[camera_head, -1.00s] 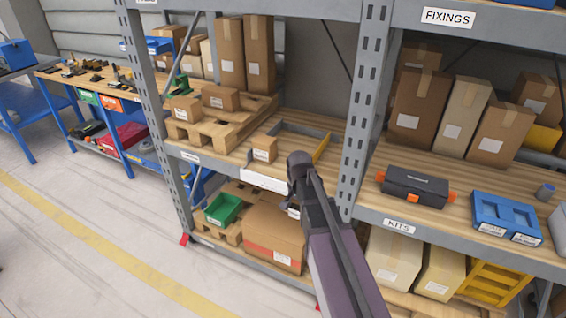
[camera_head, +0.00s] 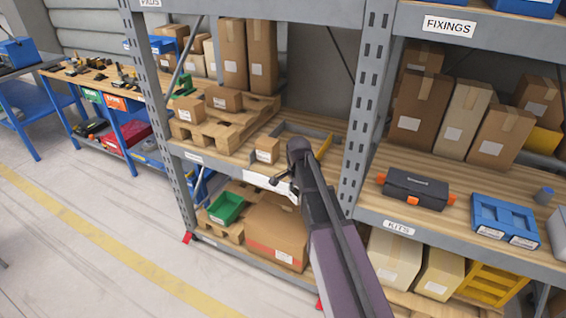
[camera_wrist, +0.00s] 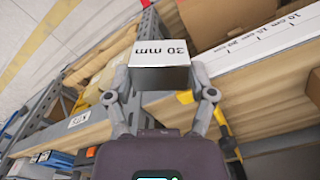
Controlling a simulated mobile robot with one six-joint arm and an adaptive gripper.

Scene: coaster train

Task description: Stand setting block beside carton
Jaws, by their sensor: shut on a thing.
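The setting block (camera_wrist: 160,52), a pale block marked "30 mm" with a dark side facing the camera, is between the two fingers of my gripper (camera_wrist: 161,84). My gripper is shut on it. In the head view my gripper (camera_head: 283,182) is in front of the middle shelf's front edge, just right of and below a small brown carton (camera_head: 267,150). The block cannot be made out clearly there. The carton stands upright on the shelf with a white label, apart from my gripper. I cannot identify the carton for sure in the wrist view.
A grey-and-yellow edged frame (camera_head: 325,146) lies behind and right of the carton. A wooden pallet (camera_head: 215,128) with small boxes is to the left. A steel upright (camera_head: 366,105) stands close on the right. In the wrist view, a white strip with centimetre marks (camera_wrist: 270,38) runs along an edge.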

